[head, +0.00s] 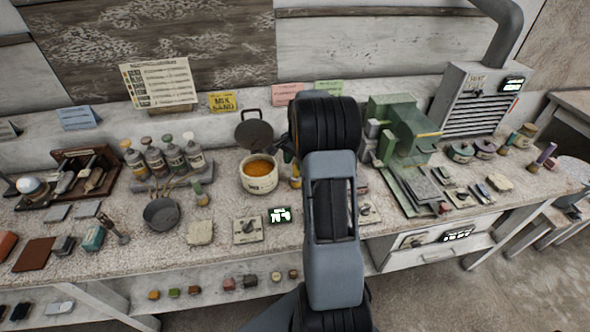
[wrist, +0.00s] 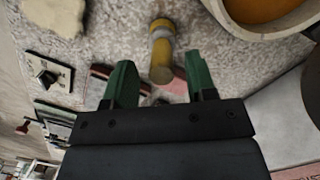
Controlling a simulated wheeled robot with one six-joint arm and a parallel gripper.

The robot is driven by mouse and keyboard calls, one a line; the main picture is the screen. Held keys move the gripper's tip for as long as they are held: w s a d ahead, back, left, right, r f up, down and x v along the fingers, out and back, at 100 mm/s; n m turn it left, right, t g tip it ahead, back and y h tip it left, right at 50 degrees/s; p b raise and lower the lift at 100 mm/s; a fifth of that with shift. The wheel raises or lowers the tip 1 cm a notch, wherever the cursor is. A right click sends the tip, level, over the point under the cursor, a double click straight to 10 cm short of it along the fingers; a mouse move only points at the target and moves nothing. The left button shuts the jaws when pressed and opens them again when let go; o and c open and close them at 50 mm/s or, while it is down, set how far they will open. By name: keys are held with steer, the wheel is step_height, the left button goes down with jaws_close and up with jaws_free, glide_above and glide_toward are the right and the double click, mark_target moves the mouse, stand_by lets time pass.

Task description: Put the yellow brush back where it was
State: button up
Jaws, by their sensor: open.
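A short yellow piece with a grey band, which looks like the yellow brush (wrist: 161,48), is in the wrist view just beyond the gap between my fingers. My gripper (wrist: 162,80) is open and empty, with its green fingers on either side of the gap and apart from the yellow piece. In the head view a sliver of yellow (head: 295,175) shows beside my arm, right of the pot. My arm hides most of my gripper and the bench around it there.
A pot of orange contents (head: 259,173) stands close by; its rim (wrist: 285,28) is at the upper right of the wrist view. A tool rack (head: 85,175), bottles (head: 165,158) and a dark pan (head: 161,214) are to the left. A green machine (head: 405,130) is to the right.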

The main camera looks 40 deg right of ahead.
steer(key=r, duration=0.7)
steer(key=shift+w+d+r, duration=0.15)
steer(key=shift+d+r, duration=0.25)
steer(key=s+a+r+n+t+h, duration=0.1)
steer(key=s+a+r+n, duration=0.1)
steer(key=s+a+n, duration=0.3)
steer(key=s+a+r+n+t, duration=0.1)
steer(key=s+a+r+n, duration=0.15)
steer(key=a, duration=0.55)
steer(key=s+a+r+n+t+h, duration=0.1)
steer(key=s+a+r+n, duration=0.15)
steer(key=a, duration=0.35)
steer(key=s+a+f+n+t, duration=0.1)
steer(key=s+a+n, duration=0.3)
steer(key=s, duration=0.4)
steer(key=shift+a+f+n+t+y, duration=0.35)
steer(key=shift+f+n, duration=0.15)
steer(key=shift+f, duration=0.3)
